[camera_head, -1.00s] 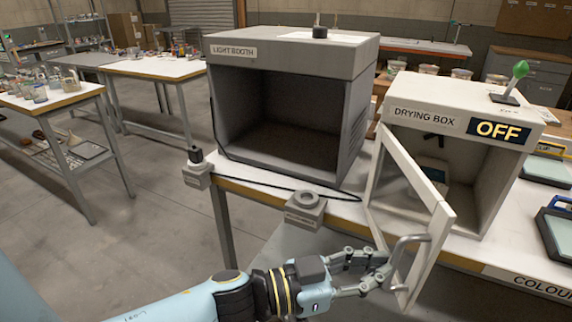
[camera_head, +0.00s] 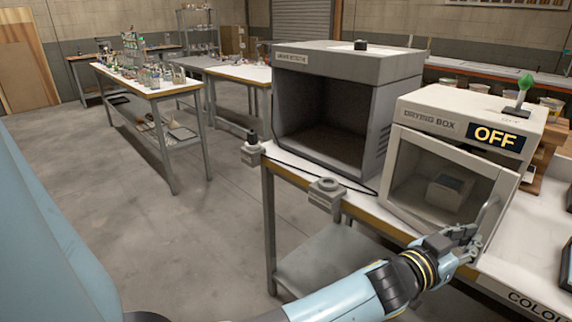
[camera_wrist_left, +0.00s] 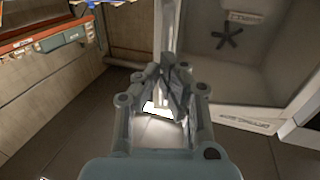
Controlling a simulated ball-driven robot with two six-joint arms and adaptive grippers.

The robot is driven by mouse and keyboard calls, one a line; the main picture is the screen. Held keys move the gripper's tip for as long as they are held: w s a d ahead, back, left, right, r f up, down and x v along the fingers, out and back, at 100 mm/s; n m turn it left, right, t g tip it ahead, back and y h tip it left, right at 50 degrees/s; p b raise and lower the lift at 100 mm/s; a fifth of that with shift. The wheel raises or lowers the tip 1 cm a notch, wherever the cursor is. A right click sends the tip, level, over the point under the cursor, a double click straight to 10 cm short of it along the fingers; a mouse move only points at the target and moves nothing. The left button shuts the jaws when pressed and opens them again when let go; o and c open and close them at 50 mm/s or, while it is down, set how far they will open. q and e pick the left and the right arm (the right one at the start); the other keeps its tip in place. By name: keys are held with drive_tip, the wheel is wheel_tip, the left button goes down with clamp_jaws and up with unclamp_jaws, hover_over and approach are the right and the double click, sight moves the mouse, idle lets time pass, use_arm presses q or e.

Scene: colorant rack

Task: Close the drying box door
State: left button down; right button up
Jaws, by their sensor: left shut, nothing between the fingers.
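The white drying box (camera_head: 436,124) stands on the bench at the right in the head view, with a dark OFF sign on its front. Its framed, see-through door (camera_head: 455,160) is hinged at the left and stands close to the box front. Its top edge slants away from the box toward the right, so it looks slightly ajar. My left gripper (camera_head: 468,238) is shut and empty at the lower end of the door handle (camera_head: 491,208). Its closed fingers also show in the wrist view (camera_wrist_left: 168,85). Whether they touch the door is unclear. My right gripper is out of view.
The grey light booth (camera_head: 345,66) stands left of the drying box. A small grey block with a round top (camera_head: 325,195) sits at the bench edge, with a black cable nearby. A green-topped lever (camera_head: 522,92) is on the drying box. Open floor lies to the left.

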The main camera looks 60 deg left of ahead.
sight(492, 228)
use_arm(q)
drive_tip(key=w, duration=0.2)
drive_tip(key=w+d+b, duration=0.1)
drive_tip(key=w, duration=0.1)
drive_tip(key=shift+w+d, duration=0.1)
drive_tip(key=shift+w, duration=0.1)
drive_tip(key=shift+w+d, duration=0.15)
drive_tip(key=shift+w, duration=0.8)
drive_tip(key=shift+r, duration=0.1)
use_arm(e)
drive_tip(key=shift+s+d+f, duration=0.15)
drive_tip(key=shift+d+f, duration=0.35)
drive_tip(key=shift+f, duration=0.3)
use_arm(q)
drive_tip(key=shift+w, duration=0.25)
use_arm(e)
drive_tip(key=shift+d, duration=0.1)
use_arm(q)
drive_tip(key=shift+s, duration=0.1)
